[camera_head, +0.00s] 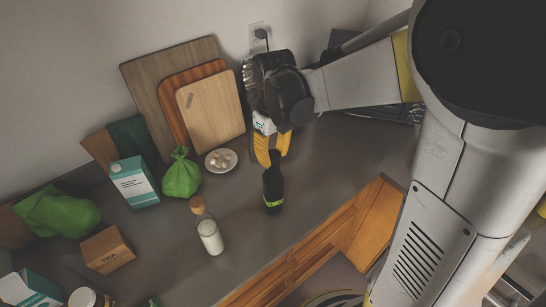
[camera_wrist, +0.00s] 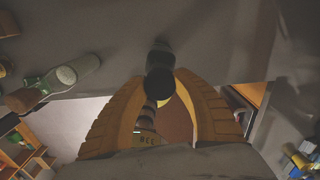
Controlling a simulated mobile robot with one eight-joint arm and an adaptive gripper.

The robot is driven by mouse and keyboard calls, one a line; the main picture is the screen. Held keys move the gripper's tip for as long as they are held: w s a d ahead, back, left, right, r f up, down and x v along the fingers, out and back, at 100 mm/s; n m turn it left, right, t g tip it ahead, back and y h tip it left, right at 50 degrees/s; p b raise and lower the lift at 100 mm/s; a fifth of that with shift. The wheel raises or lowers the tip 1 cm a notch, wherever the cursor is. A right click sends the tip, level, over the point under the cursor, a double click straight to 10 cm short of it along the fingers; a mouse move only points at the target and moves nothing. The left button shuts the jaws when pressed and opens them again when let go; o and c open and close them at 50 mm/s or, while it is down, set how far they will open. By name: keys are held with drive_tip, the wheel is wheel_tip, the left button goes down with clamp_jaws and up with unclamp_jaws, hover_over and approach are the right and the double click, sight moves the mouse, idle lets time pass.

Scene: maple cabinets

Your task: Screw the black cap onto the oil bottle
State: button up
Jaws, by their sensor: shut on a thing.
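The dark oil bottle (camera_head: 273,188) stands upright on the grey counter in the head view, with a green band near its base. My gripper (camera_head: 272,158) points down over it, with its yellow fingers around the top. The wrist view shows my gripper (camera_wrist: 165,84) shut on the round black cap (camera_wrist: 160,83). The dark bottle (camera_wrist: 161,46) shows just beyond the cap, in line with it. The fingers hide the join, so I cannot tell how far the cap sits on the neck.
A corked glass bottle (camera_head: 208,232) stands left of the oil bottle. Behind it are a small plate (camera_head: 221,168), a green bag (camera_head: 182,178), a carton (camera_head: 134,184) and leaning cutting boards (camera_head: 213,112). A brown box (camera_head: 107,250) sits farther left. The counter right of the bottle is clear.

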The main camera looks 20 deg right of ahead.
sight(273, 155)
drive_tip(key=m, duration=0.2)
drive_tip(key=shift+f+m, duration=0.1)
drive_tip(key=shift+m, duration=0.3)
drive_tip(key=shift+c, duration=0.8)
drive_tip(key=o, duration=1)
wheel_tip(273, 155, up, 12)
drive_tip(key=s+f+n+t+b, duration=0.2)
drive_tip(key=s+f+n+b, duration=0.2)
drive_tip(key=n, duration=0.7)
drive_tip(key=s+f+n+t+b, duration=0.2)
drive_tip(key=s+f+n+b, duration=0.2)
drive_tip(key=f+n, duration=0.4)
drive_tip(key=s+f+n+t+b, duration=0.3)
drive_tip(key=f+n+b, duration=0.3)
drive_tip(key=n, duration=0.9)
drive_tip(key=shift+s+b, duration=0.35)
drive_tip(key=shift+s, duration=0.5)
